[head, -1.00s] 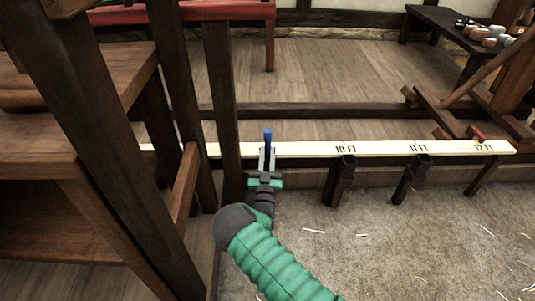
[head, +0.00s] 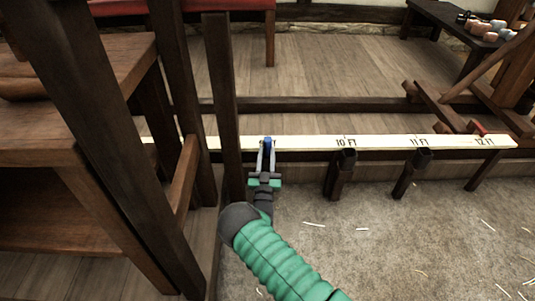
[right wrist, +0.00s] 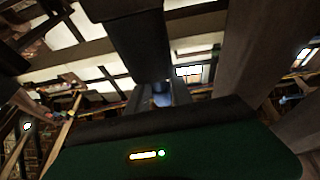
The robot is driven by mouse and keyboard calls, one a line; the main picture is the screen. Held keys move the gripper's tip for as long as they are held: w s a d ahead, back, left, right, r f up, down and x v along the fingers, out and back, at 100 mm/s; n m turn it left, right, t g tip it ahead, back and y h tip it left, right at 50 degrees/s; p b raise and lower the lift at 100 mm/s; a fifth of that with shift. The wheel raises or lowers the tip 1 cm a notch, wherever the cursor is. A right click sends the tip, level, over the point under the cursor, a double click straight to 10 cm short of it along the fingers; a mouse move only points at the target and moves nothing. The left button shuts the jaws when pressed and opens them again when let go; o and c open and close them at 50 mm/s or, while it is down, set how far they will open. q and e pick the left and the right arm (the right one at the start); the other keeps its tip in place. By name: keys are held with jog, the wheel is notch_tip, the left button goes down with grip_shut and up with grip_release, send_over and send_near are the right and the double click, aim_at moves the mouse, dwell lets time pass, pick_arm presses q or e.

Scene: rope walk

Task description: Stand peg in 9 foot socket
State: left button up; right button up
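The blue peg (head: 267,143) stands between the fingertips of my right gripper (head: 267,149), at the pale measuring rail (head: 305,143). The fingers flank it closely and look shut on it. In the right wrist view the blue peg (right wrist: 161,94) shows between the finger ends, below a dark post. The rail is marked 10 FT, 11 FT and 12 FT to the right of my gripper. The 9 foot mark and its socket do not show; my gripper covers that stretch, so I cannot tell whether the peg's lower end is in a socket. My left gripper is out of view.
Dark sockets stand at the rail's front under 10 FT (head: 341,172) and 11 FT (head: 412,172). A dark upright post (head: 223,100) rises close left of my gripper, beside a wooden bench (head: 90,160). The floor right of my arm is clear apart from scattered straw.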

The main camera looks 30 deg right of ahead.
jog(key=shift+o, duration=0.7)
jog(key=shift+s+d+f+g, duration=0.1)
jog(key=shift+s+f+g, duration=0.05)
jog(key=shift+f, duration=0.25)
jog(key=shift+s+d+f+g, duration=0.1)
jog(key=shift+f+g, duration=0.05)
jog(key=shift+f, duration=0.2)
jog(key=p+v, duration=0.8)
jog(key=v, duration=0.8)
jog(key=shift+a+r, duration=0.2)
jog(key=shift+a, duration=0.15)
jog(key=shift+p, duration=0.3)
